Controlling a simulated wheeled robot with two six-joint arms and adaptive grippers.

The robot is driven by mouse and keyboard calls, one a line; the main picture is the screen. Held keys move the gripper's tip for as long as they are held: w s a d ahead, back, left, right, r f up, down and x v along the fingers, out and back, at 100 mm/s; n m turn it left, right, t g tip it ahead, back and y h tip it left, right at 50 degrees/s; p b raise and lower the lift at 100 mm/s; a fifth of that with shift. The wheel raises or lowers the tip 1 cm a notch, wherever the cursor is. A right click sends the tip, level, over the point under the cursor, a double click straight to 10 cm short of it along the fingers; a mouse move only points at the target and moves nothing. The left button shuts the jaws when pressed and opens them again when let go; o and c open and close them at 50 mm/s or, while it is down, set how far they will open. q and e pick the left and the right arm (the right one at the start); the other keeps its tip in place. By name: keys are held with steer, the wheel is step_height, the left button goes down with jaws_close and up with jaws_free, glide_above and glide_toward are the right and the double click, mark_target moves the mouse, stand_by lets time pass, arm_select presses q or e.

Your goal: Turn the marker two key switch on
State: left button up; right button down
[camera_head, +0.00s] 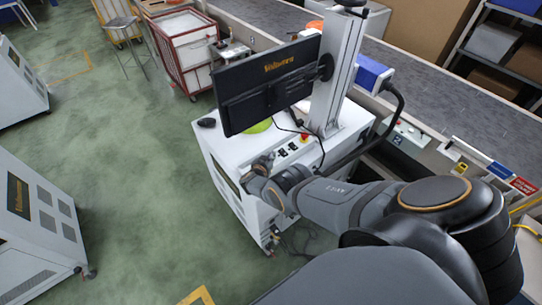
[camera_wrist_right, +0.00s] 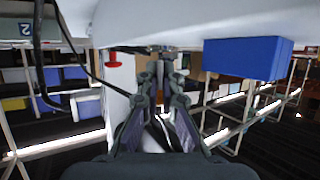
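The marker is a white cabinet (camera_head: 225,140) with a dark monitor on a post. On its top, by the post, are small dark switches (camera_head: 288,148) and a red button (camera_head: 304,137). The red button (camera_wrist_right: 113,60) also shows in the right wrist view, left of the fingers; that view looks upside down. My right gripper (camera_head: 258,163) is at the cabinet's front edge, left of the switches. In the wrist view its fingers (camera_wrist_right: 163,70) lean together with a narrow gap; I see nothing clearly held. Which switch is the key is too small to tell. My left gripper is out of view.
The monitor (camera_head: 270,84) overhangs the cabinet's far side. A black cable loops beside the post. A conveyor (camera_head: 440,95) runs behind, with a blue box (camera_head: 372,75), also in the wrist view (camera_wrist_right: 248,57). Other cabinets (camera_head: 38,215) stand left; green floor between is clear.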

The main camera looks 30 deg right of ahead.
steer(key=shift+a, duration=0.1)
steer(key=c, duration=1.5)
jaws_free()
steer(key=shift+c, duration=0.2)
